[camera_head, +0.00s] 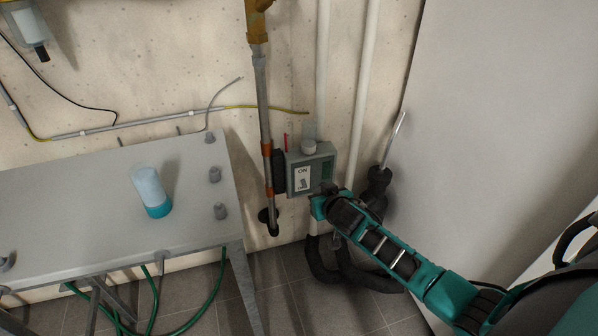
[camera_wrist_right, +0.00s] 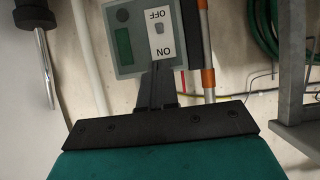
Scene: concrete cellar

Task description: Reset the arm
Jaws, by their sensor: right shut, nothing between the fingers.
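My right arm comes in from the lower right in the head view, and its gripper (camera_head: 318,200) is at the lower right of a grey-green switch box (camera_head: 322,168) on the wall. In the right wrist view the shut, empty fingers (camera_wrist_right: 157,88) point at the white ON/OFF plate (camera_wrist_right: 162,32) of the box. The fingertips overlap the ON end of the plate; I cannot tell whether they touch it. The plate also shows in the head view (camera_head: 302,179). My left gripper is not in view.
A grey metal table (camera_head: 90,215) stands at the left with a blue-capped cup or bottle (camera_head: 151,192) on it. A vertical pipe (camera_head: 264,120) runs left of the box. Black hoses (camera_head: 345,270) hang below the box. A large grey panel (camera_head: 490,120) fills the right.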

